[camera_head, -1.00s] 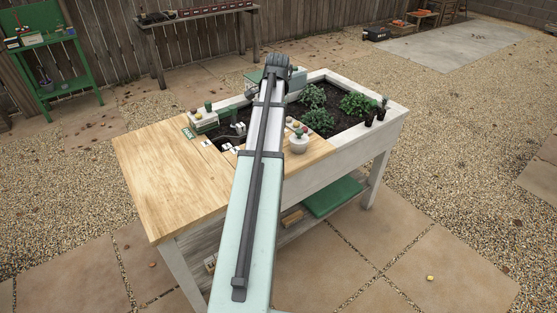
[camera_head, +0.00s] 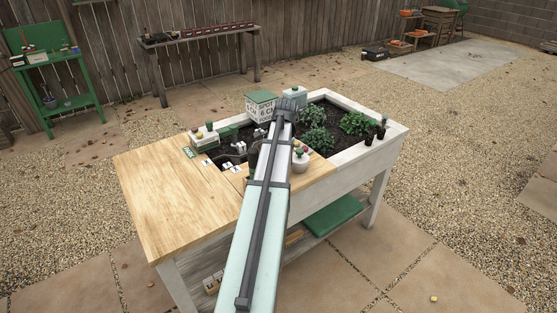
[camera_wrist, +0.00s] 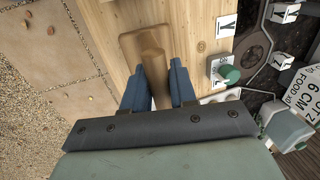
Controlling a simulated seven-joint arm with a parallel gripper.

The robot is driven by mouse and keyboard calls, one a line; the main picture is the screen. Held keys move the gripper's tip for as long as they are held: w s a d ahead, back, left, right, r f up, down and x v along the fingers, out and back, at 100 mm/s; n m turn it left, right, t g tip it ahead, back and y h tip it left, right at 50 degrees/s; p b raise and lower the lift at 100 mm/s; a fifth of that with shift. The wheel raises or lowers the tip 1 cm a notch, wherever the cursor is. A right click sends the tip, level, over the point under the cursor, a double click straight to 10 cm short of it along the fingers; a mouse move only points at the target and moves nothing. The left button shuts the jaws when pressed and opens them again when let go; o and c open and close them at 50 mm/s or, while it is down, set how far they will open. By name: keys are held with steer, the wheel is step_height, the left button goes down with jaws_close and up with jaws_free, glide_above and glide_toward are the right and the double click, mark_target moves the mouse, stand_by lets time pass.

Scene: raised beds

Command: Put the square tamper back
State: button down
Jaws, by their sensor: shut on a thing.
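In the wrist view my gripper (camera_wrist: 157,74) has its two blue fingers shut on a brown wooden piece, which I take to be the square tamper (camera_wrist: 145,42). It juts out past the fingertips over the pale wooden worktop (camera_wrist: 115,22). Whether it touches the worktop, and its square face, I cannot tell.
The worktop (camera_head: 175,190) is bare at the left. White letter cards (camera_wrist: 227,25) and a green-topped piece (camera_wrist: 229,74) lie right of the gripper. A white printed box (camera_head: 260,110), a white round pot (camera_head: 301,160) and leafy plants (camera_head: 355,124) stand around the soil bed.

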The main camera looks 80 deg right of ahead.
steer(key=shift+f, duration=1.15)
steer(key=shift+f, duration=0.15)
steer(key=c, duration=0.9)
jaws_free()
step_height(320, 180, up, 12)
steer(key=s+a, duration=0.1)
steer(key=shift+s+a, duration=0.3)
